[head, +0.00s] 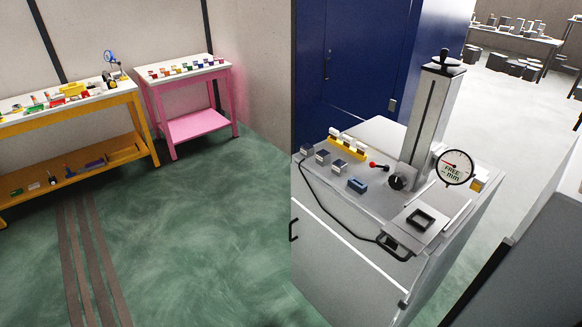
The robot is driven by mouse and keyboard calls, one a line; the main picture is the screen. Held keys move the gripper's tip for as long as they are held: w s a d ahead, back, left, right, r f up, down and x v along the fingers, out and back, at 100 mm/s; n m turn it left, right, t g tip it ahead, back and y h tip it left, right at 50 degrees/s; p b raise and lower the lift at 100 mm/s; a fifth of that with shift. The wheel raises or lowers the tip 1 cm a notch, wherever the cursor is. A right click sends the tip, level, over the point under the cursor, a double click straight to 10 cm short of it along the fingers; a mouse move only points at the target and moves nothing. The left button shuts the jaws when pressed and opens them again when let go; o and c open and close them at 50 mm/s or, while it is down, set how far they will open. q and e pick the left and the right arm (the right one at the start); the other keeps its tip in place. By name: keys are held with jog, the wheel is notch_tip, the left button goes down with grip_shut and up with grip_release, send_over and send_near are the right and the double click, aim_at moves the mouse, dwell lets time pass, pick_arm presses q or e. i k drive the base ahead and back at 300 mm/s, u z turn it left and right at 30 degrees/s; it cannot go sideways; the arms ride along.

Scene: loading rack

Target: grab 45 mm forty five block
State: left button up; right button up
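Several small blocks lie on the top of a grey cabinet (345,245). Three are dark-topped grey blocks, the left one (307,150), the middle one (323,157) and the front one (340,167), in a slanting row. A blue block (357,185) lies nearer the front edge. Any size markings are too small to read, so I cannot tell which is the 45 mm block. Neither of my grippers is in view.
A yellow holder (347,150) stands behind the blocks. A yellow table (80,110) and pink table (190,90) stand left. Green floor between is clear.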

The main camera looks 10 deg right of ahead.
aim_at(340, 169)
jog(key=u, duration=0.6)
jog(key=i, duration=2.6)
jog(key=z, duration=2.7)
